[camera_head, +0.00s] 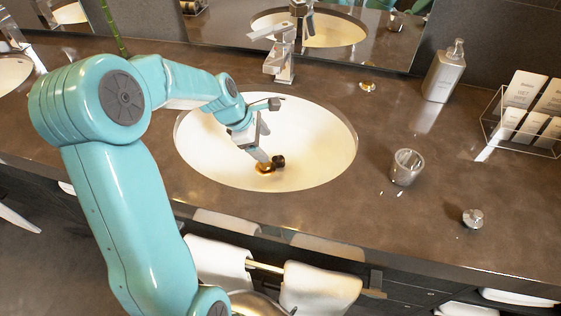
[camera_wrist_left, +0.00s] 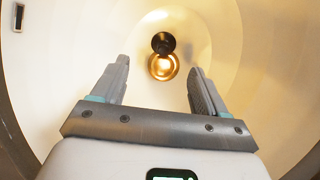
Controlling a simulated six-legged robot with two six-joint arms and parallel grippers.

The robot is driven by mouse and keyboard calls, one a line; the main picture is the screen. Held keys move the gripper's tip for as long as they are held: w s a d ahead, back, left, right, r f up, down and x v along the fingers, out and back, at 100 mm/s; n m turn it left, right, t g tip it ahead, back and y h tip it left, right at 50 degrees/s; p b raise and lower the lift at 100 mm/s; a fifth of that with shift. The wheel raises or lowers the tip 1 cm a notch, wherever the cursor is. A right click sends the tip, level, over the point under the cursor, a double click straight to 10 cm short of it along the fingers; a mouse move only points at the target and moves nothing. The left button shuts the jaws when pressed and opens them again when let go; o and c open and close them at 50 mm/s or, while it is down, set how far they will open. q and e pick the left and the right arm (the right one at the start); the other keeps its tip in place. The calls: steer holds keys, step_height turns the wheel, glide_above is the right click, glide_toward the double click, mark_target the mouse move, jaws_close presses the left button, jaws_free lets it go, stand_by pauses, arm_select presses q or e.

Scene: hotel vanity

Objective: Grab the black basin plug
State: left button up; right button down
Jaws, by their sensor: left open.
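The black basin plug (camera_head: 278,161) is in the white oval basin (camera_head: 325,130), at the edge of the brass drain (camera_head: 264,169). In the left wrist view the plug (camera_wrist_left: 163,43) shows just beyond the shiny drain (camera_wrist_left: 163,67). My left gripper (camera_head: 265,141) reaches down into the basin, close to the plug. In the left wrist view its two fingers (camera_wrist_left: 159,68) are spread with nothing between them, and the plug lies ahead, beyond the fingertips. Whether a finger touches the plug is not clear. My right gripper is not in view.
A chrome faucet (camera_head: 284,60) stands behind the basin. To the right are a metal cup (camera_head: 406,167), a small silver knob-like piece (camera_head: 472,217), a soap dispenser (camera_head: 443,72) and a wire rack (camera_head: 520,140). White towels (camera_head: 320,288) hang in front.

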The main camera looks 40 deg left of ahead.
mark_target(275, 158)
arm_select(q)
steer(key=b+x, duration=0.1)
steer(key=x, duration=0.7)
steer(key=shift+s+d+f, duration=0.1)
steer(key=shift+d+f, duration=0.1)
steer(key=shift+f, duration=0.05)
steer(key=c, duration=1.2)
